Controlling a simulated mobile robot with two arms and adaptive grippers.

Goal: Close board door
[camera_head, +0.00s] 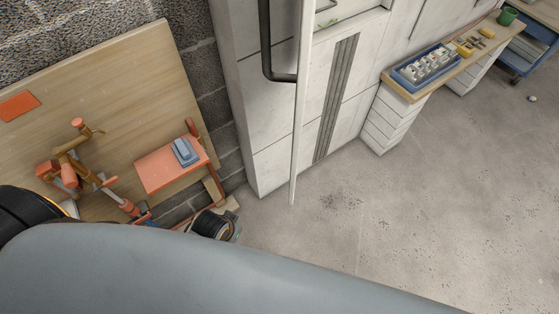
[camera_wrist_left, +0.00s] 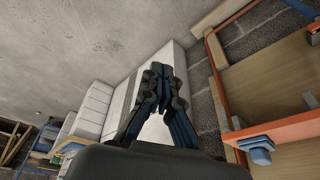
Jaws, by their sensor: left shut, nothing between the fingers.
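The white board (camera_head: 262,150) stands against the block wall in the head view. Its door (camera_head: 299,120) is open and seen nearly edge-on as a thin white upright strip. A dark bar handle (camera_head: 266,45) is on the door's left side. Right of the door, the board's front shows a grey slotted strip (camera_head: 337,100). In the left wrist view my left gripper (camera_wrist_left: 164,72) is shut and empty, in front of a white surface (camera_wrist_left: 160,128) that seems to be the board. Whether it touches is unclear. My right gripper is not in view.
An orange shelf (camera_head: 168,168) with a blue-grey item and a wooden panel (camera_head: 120,90) are at left. A black reel (camera_head: 210,224) lies below. A wooden-topped bench (camera_head: 405,92) with a blue tray (camera_head: 398,76) stands right.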

